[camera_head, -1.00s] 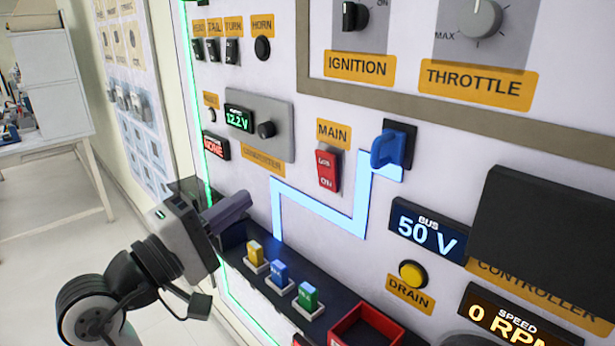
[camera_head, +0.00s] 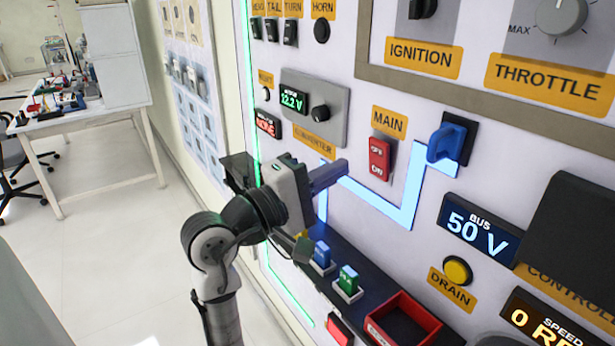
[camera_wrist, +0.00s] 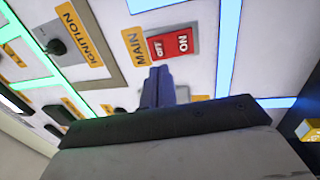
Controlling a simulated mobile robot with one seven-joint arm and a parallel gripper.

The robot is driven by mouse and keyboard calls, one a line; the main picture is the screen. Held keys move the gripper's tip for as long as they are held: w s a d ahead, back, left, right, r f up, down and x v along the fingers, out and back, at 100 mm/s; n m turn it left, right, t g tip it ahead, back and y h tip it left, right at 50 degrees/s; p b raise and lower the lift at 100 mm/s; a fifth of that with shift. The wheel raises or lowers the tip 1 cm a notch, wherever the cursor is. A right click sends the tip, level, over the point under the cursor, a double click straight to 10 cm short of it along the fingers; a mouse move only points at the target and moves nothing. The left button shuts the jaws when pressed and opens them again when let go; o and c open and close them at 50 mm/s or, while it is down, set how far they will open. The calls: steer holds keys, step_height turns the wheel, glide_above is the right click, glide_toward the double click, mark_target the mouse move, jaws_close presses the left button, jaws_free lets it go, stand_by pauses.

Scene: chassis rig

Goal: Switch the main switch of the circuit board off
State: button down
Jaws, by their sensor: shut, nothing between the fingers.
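The main switch is a red rocker (camera_head: 380,158) marked OFF and ON, set in the white circuit board (camera_head: 380,70) under a yellow MAIN label (camera_head: 389,122). In the wrist view the red rocker (camera_wrist: 170,46) lies just beyond my fingertips. My gripper (camera_head: 338,171) is shut and empty, its fingers pointing right towards the switch from its lower left. In the wrist view my gripper (camera_wrist: 160,72) appears close to the rocker's lower edge; I cannot tell whether it touches. Which side of the rocker is pressed in is not clear.
A blue lever (camera_head: 446,143) sticks out right of the switch, and a grey converter box (camera_head: 315,105) is at its left. Below are a dark shelf with blue (camera_head: 321,254) and green blocks (camera_head: 348,279) and a red bin (camera_head: 402,325). The bus display (camera_head: 480,228) reads 50 V.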

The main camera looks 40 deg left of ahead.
mark_target(374, 148)
steer(key=p+x, duration=0.1)
steer(key=x, duration=0.5)
steer(key=shift+r+p, duration=0.1)
steer(key=shift+p, duration=0.2)
steer(key=shift+w+d+r+g+p, duration=0.15)
steer(key=shift+r+g+p, duration=0.3)
steer(key=shift+p, duration=0.6)
steer(key=shift+f+b, duration=0.4)
